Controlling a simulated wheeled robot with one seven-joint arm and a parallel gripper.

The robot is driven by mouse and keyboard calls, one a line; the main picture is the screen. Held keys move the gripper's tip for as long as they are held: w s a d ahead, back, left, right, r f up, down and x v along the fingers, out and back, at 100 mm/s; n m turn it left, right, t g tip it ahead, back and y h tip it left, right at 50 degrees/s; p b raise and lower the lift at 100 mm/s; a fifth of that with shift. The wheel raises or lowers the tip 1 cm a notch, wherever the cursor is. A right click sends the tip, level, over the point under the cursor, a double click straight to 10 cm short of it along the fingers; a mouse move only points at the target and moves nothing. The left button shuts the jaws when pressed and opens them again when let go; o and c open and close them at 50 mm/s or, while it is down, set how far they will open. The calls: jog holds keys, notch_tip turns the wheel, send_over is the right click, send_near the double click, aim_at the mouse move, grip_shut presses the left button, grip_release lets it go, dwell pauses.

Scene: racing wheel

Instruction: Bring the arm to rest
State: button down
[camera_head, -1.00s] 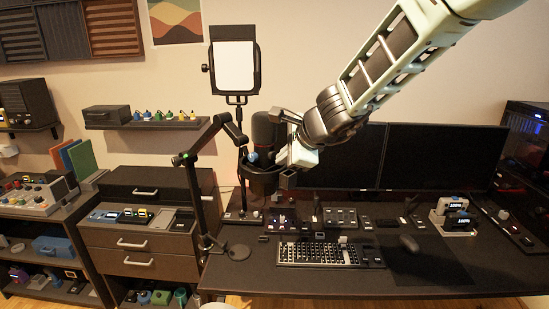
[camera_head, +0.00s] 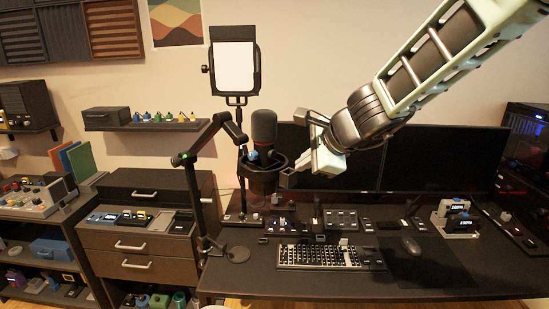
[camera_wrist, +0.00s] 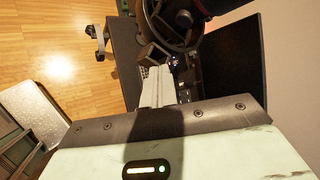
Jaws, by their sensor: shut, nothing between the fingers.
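My gripper (camera_head: 286,179) is at the end of my pale green arm, which reaches in from the upper right in the head view. It is just right of the black microphone's round shock mount (camera_head: 262,171). In the wrist view my gripper's pale fingers (camera_wrist: 152,62) lie together, shut and empty, with dark tips. The shock mount ring also shows at the top of the wrist view (camera_wrist: 172,40), close beyond the fingertips. I cannot tell the exact gap between them. The black microphone (camera_head: 263,127) stands upright in the mount.
Behind my gripper are dark monitors (camera_head: 440,158). Below it the desk (camera_head: 230,282) holds a keyboard (camera_head: 318,257), mouse (camera_head: 411,246) and several small devices. A jointed boom arm (camera_head: 190,190) and a white light panel (camera_head: 234,68) stand at left. The wall above the monitors is clear.

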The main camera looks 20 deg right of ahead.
jog(key=shift+s+d, duration=0.1)
jog(key=shift+s, duration=0.1)
jog(key=s+a+f+n+g+y+b, duration=0.1)
jog(key=s+a+f+n+g+b, duration=0.2)
jog(key=s+a+f+n, duration=0.45)
jog(key=s+a+f+n+g+y+b, duration=0.1)
jog(key=s+a+f+n+g+b, duration=0.2)
jog(key=s+n, duration=0.55)
jog(key=s+d+f+n+g+h+b, duration=0.1)
jog(key=s+f+n+h, duration=0.1)
jog(key=s+n, duration=0.3)
jog(key=s+d+f+n+g+h+b, duration=0.1)
jog(key=s+f+n+h, duration=0.2)
jog(key=s+n, duration=0.3)
jog(key=s+f, duration=0.1)
jog(key=s, duration=0.2)
jog(key=shift+s+d+f+g, duration=0.3)
jog(key=shift+s+d, duration=0.05)
jog(key=shift+s, duration=0.05)
